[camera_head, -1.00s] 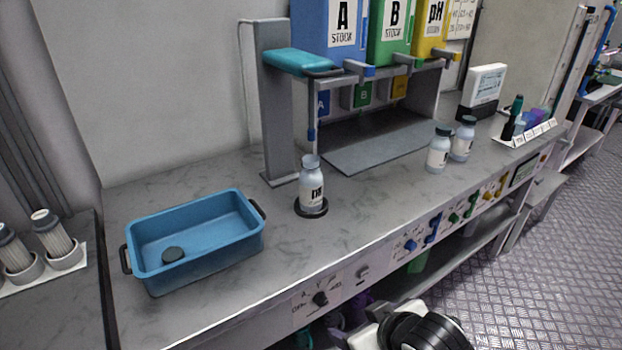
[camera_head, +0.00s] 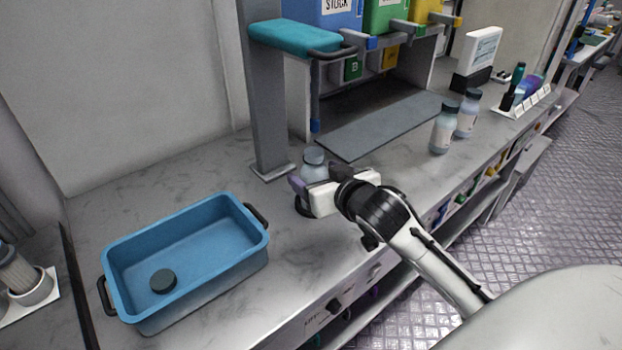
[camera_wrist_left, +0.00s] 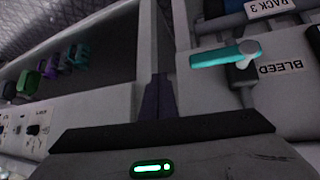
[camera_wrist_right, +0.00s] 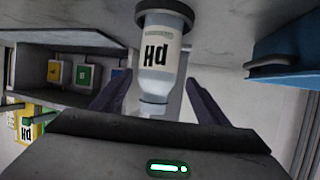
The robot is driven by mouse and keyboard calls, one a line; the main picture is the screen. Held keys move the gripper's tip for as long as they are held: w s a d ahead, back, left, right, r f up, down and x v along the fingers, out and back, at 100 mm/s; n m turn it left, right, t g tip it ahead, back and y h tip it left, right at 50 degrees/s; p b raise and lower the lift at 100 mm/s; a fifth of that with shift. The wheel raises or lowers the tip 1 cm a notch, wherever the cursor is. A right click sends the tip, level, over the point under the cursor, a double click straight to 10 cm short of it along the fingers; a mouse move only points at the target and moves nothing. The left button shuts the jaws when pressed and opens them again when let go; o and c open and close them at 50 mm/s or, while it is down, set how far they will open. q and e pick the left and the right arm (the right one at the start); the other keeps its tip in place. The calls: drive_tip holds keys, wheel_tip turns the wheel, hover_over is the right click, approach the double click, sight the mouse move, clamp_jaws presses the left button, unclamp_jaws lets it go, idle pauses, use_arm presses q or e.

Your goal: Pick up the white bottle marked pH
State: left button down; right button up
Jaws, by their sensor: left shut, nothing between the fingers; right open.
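The white bottle marked pH (camera_wrist_right: 155,56) stands on a dark round base (camera_wrist_right: 165,18) and lies between the fingers of my right gripper (camera_wrist_right: 152,98) in the right wrist view, with clear room beside each finger. In the head view the bottle (camera_head: 313,165) stands on the counter, its lower part and label hidden behind my right gripper (camera_head: 312,186), which is open at its side. My left gripper (camera_wrist_left: 160,95) is shut and empty; its fingers meet in the left wrist view, away from the bottle.
A blue tub (camera_head: 258,262) with a dark round lid (camera_head: 163,281) inside stands at the left. A grey post (camera_head: 262,100) with a teal-topped arm (camera_head: 295,38) rises behind the bottle. Two more bottles (camera_head: 443,130) stand farther right. Open counter lies between tub and post.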

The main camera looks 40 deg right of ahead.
drive_tip(key=shift+d+f+x, duration=0.1)
drive_tip(key=shift+f+x, duration=0.05)
drive_tip(key=shift+x, duration=1.4)
drive_tip(key=shift+d+f+x, duration=0.1)
drive_tip(key=shift+f+x, duration=0.1)
drive_tip(key=shift+x, duration=1.35)
drive_tip(key=shift+s, duration=0.25)
drive_tip(key=c, duration=1.2)
